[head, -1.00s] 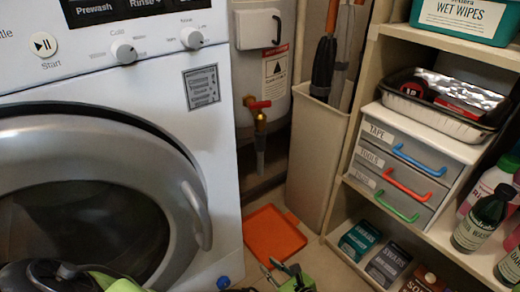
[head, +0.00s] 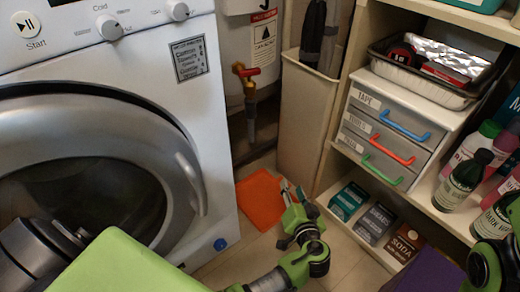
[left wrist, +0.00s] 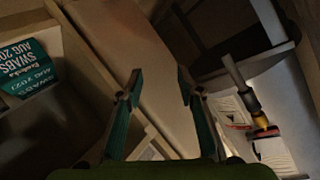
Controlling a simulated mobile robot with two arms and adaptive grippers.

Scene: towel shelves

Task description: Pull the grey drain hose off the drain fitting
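The drain fitting (head: 249,88) is a brass valve with a red handle, low on the pale cylinder right of the washer. The short grey drain hose (head: 251,124) hangs straight down from it. In the left wrist view the fitting (left wrist: 262,119) and hose (left wrist: 234,73) appear upside down at the right. My left gripper (head: 288,190) is over the orange tray's right edge, below and right of the hose and apart from it. In the left wrist view its teal fingers (left wrist: 160,80) are spread and empty. Only part of my right arm shows at the lower right; its fingers are hidden.
The washing machine (head: 205,130) stands left of the hose. A tall beige bin (head: 307,125) stands close to its right, then shelves with a drawer unit (head: 385,140) and boxes (head: 348,201). The orange tray (head: 259,200) lies on the floor below.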

